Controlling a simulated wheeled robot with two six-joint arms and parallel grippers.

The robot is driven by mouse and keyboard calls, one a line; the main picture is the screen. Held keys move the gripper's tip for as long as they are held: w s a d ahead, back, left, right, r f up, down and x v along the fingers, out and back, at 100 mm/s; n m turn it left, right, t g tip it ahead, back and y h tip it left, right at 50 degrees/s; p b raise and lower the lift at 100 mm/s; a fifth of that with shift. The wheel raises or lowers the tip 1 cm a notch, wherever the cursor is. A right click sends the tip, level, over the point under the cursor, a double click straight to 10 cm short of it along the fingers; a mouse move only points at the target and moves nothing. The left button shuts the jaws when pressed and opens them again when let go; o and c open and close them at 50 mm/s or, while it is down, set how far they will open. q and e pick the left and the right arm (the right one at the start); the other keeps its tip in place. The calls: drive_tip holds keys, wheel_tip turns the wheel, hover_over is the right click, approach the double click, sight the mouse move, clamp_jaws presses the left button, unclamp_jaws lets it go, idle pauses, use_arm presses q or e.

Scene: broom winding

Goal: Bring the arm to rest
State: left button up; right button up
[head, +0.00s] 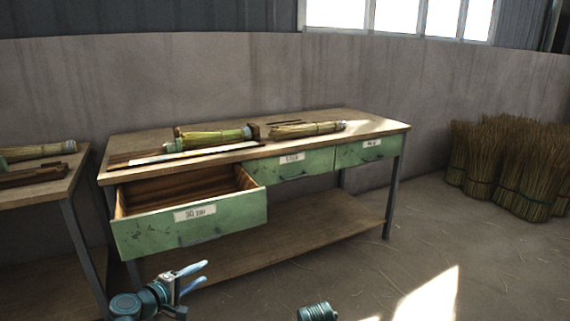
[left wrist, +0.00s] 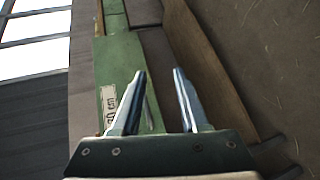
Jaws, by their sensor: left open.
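My left gripper (head: 193,277) is at the bottom of the head view, in front of and below the open drawer. Its two fingers are apart with nothing between them; it also shows open in the left wrist view (left wrist: 157,90). The green drawer (head: 190,222) at the left of the workbench stands pulled out, and the part of its inside in view looks empty. Its label reads "30 cm", and the green front also shows in the left wrist view (left wrist: 116,62). A part of my right arm shows at the bottom edge; its gripper is not in view.
The workbench top (head: 375,124) carries a broom bundle (head: 215,138) in a wooden holder and another bundle (head: 308,129). Two other drawers (head: 290,166) are shut. A second table (head: 60,188) stands at the left. Straw sheaves (head: 510,165) stand at the right. The floor in front is clear.

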use_arm(q)
drive_tip(key=s+d+f+m+g, duration=0.4)
drive_tip(key=d+f+m+g, duration=0.1)
drive_tip(key=d, duration=0.4)
drive_tip(key=s+d+f+m+g, duration=0.4)
drive_tip(key=d+f+m, duration=0.15)
drive_tip(key=d, duration=0.35)
drive_tip(key=s+d+f+m+g+y+p, duration=0.1)
drive_tip(key=s+d+f+m+g+y, duration=0.15)
drive_tip(key=s+y, duration=0.2)
drive_tip(key=s+d+f+m+g+y, duration=0.1)
drive_tip(key=s+m+g+y, duration=0.15)
drive_tip(key=s+m, duration=0.2)
wheel_tip(320, 180, up, 38)
drive_tip(key=p, duration=3.8)
drive_tip(key=shift+s+a+f, duration=0.15)
drive_tip(key=shift+s+a, duration=0.05)
drive_tip(key=shift+s, duration=0.1)
